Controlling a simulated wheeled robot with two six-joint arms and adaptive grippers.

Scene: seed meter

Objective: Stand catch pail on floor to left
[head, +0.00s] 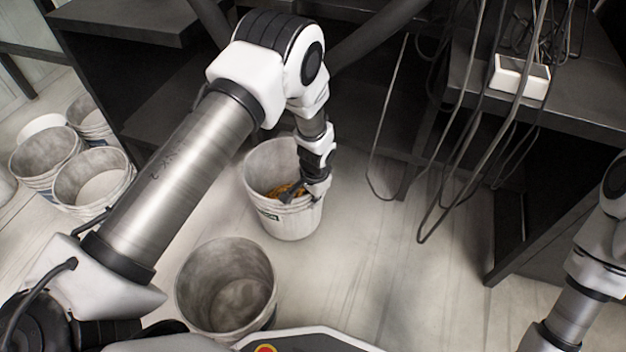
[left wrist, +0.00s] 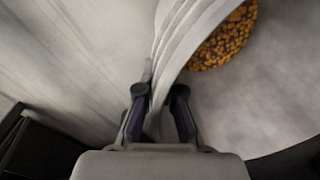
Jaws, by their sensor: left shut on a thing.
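A white pail (head: 292,220) with a dark green label stands in the middle of the head view, beneath my left arm. Golden-brown seed shows inside it, and the seed (left wrist: 224,40) also shows in the left wrist view. My left gripper (head: 292,193) points down at the pail's rim. In the left wrist view its two fingers (left wrist: 158,100) straddle the pail's wall (left wrist: 178,42) and are shut on it. The gripper hides part of the pail's near right rim. My right gripper is out of frame; only part of the right arm shows at the right edge.
An empty grey-white pail (head: 226,285) stands on the floor nearer to me. Several more pails (head: 92,178) stand at the left. Dark shelving (head: 150,60) is behind, and loose cables (head: 460,130) hang at the right. Pale floor (head: 390,270) is clear right of the pails.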

